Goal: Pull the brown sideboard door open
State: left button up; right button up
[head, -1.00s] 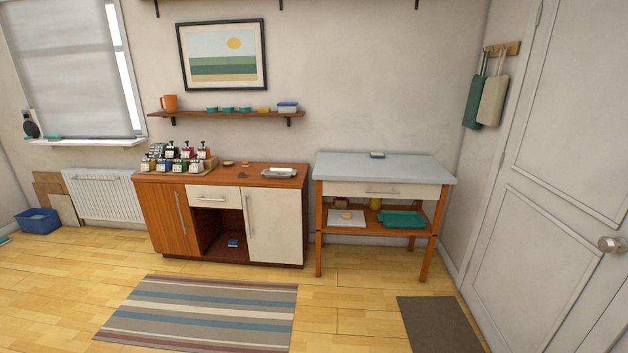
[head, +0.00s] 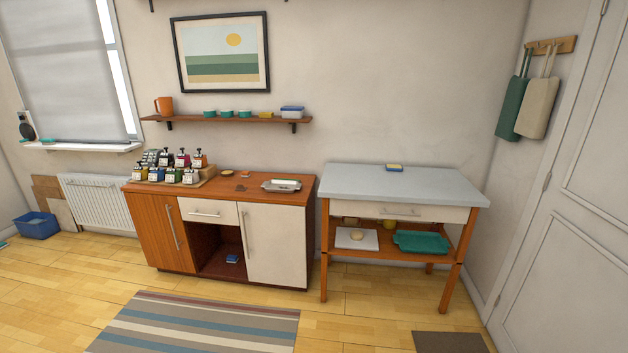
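The sideboard (head: 308,250) stands against the back wall, left of centre in the head view. Its brown door (head: 155,232) is the wooden front at the left end and looks closed. Neither of my grippers is in view.
A striped rug (head: 200,325) lies on the floor before the sideboard. A grey-topped table (head: 400,186) stands to its right. A radiator (head: 97,203) and blue bin (head: 37,225) are to its left. Several bottles (head: 172,168) stand on the sideboard top.

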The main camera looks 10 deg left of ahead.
aim_at(159, 225)
jog(key=i+l+u, duration=0.1)
jog(key=i+u, duration=0.3)
jog(key=i, duration=0.4)
jog(key=i+j+u, duration=0.1)
jog(key=i+u, duration=0.7)
jog(key=i+j+u, duration=0.1)
jog(key=i, duration=0.3)
jog(key=i+j+u, duration=0.15)
jog(key=i, duration=0.25)
jog(key=i+j+z, duration=0.35)
jog(key=i+j, duration=0.15)
jog(key=j, duration=0.2)
jog(key=i+j+z, duration=0.15)
jog(key=j, duration=0.25)
jog(key=i+j+z, duration=0.2)
jog(key=j, duration=0.2)
